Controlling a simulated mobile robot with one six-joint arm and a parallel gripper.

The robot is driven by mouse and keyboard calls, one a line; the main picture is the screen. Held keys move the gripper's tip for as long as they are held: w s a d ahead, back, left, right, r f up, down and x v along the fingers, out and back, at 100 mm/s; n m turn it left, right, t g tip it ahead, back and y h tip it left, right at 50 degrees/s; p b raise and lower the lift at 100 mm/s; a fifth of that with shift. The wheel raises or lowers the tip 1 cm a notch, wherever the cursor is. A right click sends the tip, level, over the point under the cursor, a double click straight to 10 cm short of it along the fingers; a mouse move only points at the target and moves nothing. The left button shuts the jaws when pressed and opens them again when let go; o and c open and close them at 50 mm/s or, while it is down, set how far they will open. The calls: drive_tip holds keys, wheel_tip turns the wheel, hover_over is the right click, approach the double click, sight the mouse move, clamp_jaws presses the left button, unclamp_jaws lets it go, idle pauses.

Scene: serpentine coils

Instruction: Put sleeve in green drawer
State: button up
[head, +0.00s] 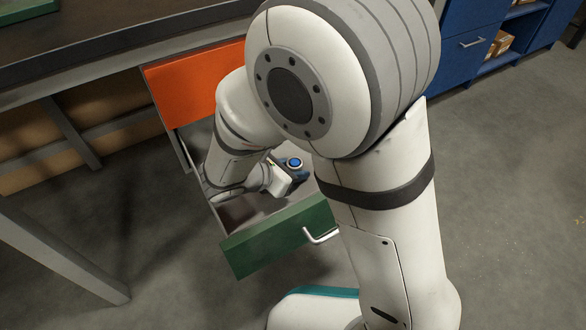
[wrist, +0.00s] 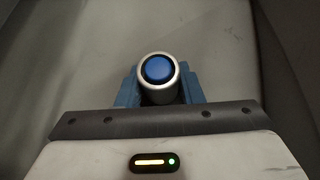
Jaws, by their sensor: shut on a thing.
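The green drawer (head: 278,238) is pulled open below the orange drawer. Its front faces the lower right in the head view. My gripper (head: 290,173) is down at the open drawer, over its grey interior. In the wrist view its blue fingers are shut on the sleeve (wrist: 158,72), a short silver cylinder with a blue round centre. The sleeve also shows in the head view (head: 294,162) as a small blue disc with a pale rim. The sleeve's lower part is hidden by the gripper, so I cannot tell whether it touches the drawer floor (wrist: 100,50).
The orange drawer front (head: 197,84) is just above and behind, under the dark workbench top (head: 110,40). A white handle (head: 321,237) sticks out from the green front. A bench leg (head: 60,255) stands at left. Blue cabinets (head: 470,43) stand at upper right. Grey floor lies open at right.

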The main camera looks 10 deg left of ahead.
drive_tip(key=o, duration=1.1)
drive_tip(key=shift+f, duration=0.1)
drive_tip(key=shift+c, duration=0.2)
drive_tip(key=shift+r, duration=0.2)
drive_tip(key=p+v, duration=0.5)
drive_tip(key=v, duration=0.7)
